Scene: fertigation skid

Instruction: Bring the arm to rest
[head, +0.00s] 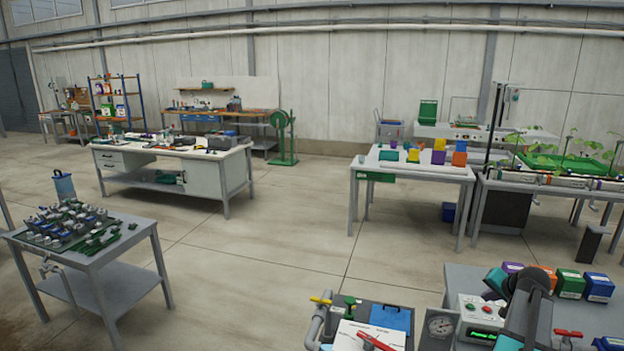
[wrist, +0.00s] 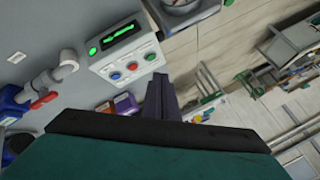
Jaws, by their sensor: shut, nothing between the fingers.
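My gripper (wrist: 162,85) shows in the wrist view as dark fingers closed together, with nothing between them. It is held up in the air, apart from the bench things as far as I can tell. In the head view my arm rises at the lower right in front of the skid bench, and I cannot make out the fingertips there. A light control box (wrist: 125,55) with a lit green display and several buttons lies to the left of the fingers in the wrist view. It also shows in the head view (head: 470,306), partly hidden by my arm.
Several coloured boxes (head: 570,284) stand behind my arm. A round gauge (head: 440,325) is left of the control box. A pipe with a red handle (wrist: 44,99) shows in the wrist view. Open floor (head: 270,255) lies between the benches, left of my arm.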

